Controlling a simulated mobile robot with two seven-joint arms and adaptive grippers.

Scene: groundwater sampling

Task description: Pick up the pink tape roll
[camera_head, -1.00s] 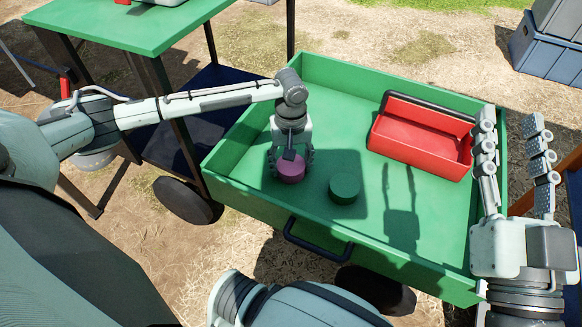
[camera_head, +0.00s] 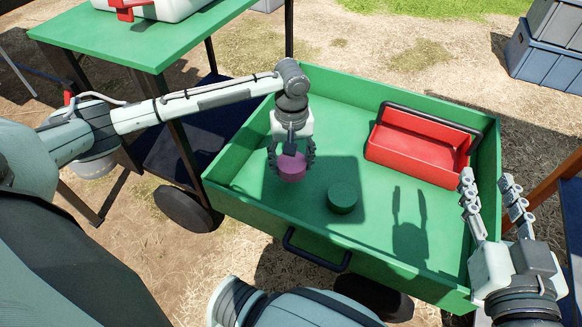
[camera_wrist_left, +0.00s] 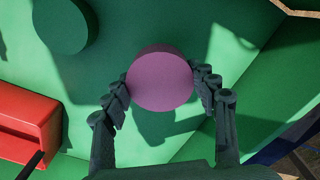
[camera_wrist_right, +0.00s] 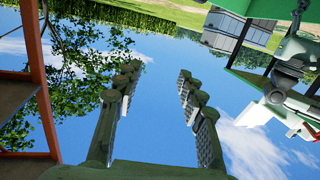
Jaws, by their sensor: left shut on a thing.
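The pink tape roll (camera_head: 292,168) is between the fingers of my left gripper (camera_head: 291,162), over the left part of the green cart tray. In the left wrist view the roll (camera_wrist_left: 160,78) is gripped from both sides by the fingers (camera_wrist_left: 160,92), and its shadow falls on the tray beneath it. A green roll (camera_head: 342,197) lies on the tray floor to the right of the pink one and also shows in the left wrist view (camera_wrist_left: 62,24). My right gripper (camera_head: 492,203) is open and empty at the cart's right edge, its fingers pointing up; the right wrist view shows its spread fingers (camera_wrist_right: 160,95) against sky.
The green cart tray (camera_head: 240,212) has raised walls and a dark front handle (camera_head: 316,252). A red toolbox (camera_head: 418,150) stands in its back right part. A green table (camera_head: 115,42) stands behind left.

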